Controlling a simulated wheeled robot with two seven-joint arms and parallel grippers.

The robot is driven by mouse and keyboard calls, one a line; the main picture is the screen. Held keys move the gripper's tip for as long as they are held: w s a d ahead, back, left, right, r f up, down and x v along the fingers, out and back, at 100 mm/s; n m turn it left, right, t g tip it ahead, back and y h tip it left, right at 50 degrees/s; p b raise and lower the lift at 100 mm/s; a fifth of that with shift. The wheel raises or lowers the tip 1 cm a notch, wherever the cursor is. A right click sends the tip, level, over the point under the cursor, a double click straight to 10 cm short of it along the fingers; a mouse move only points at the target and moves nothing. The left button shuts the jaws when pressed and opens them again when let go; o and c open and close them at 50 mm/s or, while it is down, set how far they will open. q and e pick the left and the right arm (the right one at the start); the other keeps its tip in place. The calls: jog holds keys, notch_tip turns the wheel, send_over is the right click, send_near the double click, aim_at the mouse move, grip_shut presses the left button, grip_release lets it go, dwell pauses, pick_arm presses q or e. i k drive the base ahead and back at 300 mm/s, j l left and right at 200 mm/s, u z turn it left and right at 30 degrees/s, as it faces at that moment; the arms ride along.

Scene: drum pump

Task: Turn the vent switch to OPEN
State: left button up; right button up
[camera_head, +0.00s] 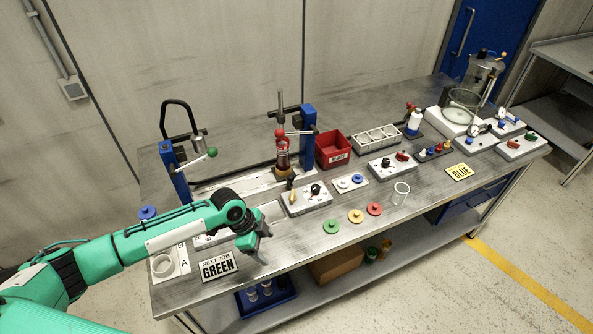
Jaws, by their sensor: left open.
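Several grey control boxes with knobs stand on the metal table; their labels are too small to read, so I cannot tell which knob is the vent switch or how it is set. One box (303,205) with a black knob (315,189) and an upright lever is closest to my left gripper. Another box (386,172) with red and black knobs stands further right, and a third box (512,153) is at the far right. My left gripper (259,250) is open and empty above the table's front left, left of the nearest box. My right gripper is out of view.
A "NEXT JOB GREEN" card (218,267) lies beside my left gripper. Green (331,226), yellow (355,216) and red (375,209) discs and a clear glass (400,194) lie along the front. A red bin (333,150) and a press (283,150) stand behind.

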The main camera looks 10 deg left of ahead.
aim_at(292, 198)
jog(key=i, duration=0.85)
